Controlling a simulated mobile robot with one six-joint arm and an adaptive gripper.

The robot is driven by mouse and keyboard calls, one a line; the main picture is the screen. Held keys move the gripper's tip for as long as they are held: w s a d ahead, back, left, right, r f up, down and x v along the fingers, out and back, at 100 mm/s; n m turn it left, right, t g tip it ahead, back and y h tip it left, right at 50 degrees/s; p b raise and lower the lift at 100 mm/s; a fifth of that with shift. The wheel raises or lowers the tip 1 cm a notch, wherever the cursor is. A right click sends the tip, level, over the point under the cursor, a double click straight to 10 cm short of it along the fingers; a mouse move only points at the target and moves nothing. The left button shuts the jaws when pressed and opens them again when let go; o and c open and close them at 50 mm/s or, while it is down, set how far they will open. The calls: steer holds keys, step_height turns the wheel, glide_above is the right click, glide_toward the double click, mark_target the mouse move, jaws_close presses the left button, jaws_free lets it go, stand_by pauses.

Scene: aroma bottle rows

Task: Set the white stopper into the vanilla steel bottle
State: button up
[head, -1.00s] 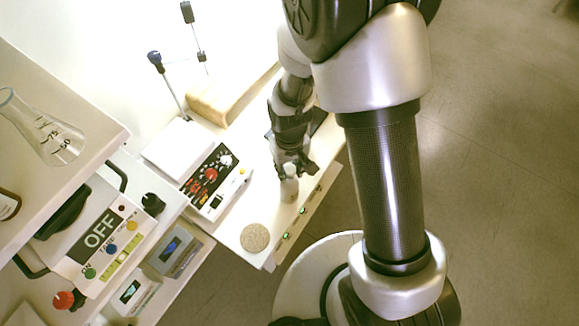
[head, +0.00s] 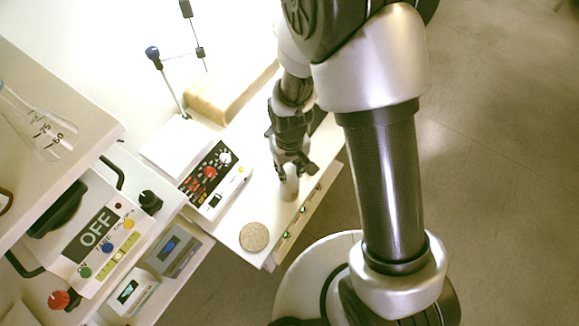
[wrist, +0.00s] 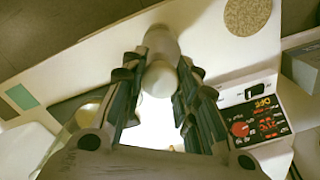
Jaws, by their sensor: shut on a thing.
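My gripper (head: 291,171) points down over the white bench and is closed around a pale rounded piece, the white stopper (wrist: 160,79), seen between the fingers in the wrist view. A pale, smooth bottle (head: 289,188) stands right under the gripper near the bench's front edge. In the wrist view the bottle (wrist: 162,42) shows just beyond the stopper, in line with it. The two overlap there, so I cannot tell whether the stopper is in the neck or just above it. No label is readable on the bottle.
A round cork mat (head: 254,236) lies on the bench left of the bottle. A hotplate with dark control panel (head: 211,177) stands behind it. A tan block (head: 216,100) lies farther back. A glass flask (head: 45,135) and a box marked OFF (head: 97,231) are at left.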

mark_target(290, 168)
steer(key=shift+f+b, duration=0.6)
steer(key=shift+f, duration=0.2)
steer(key=o, duration=1)
steer(key=shift+r, duration=0.1)
step_height(290, 168, up, 12)
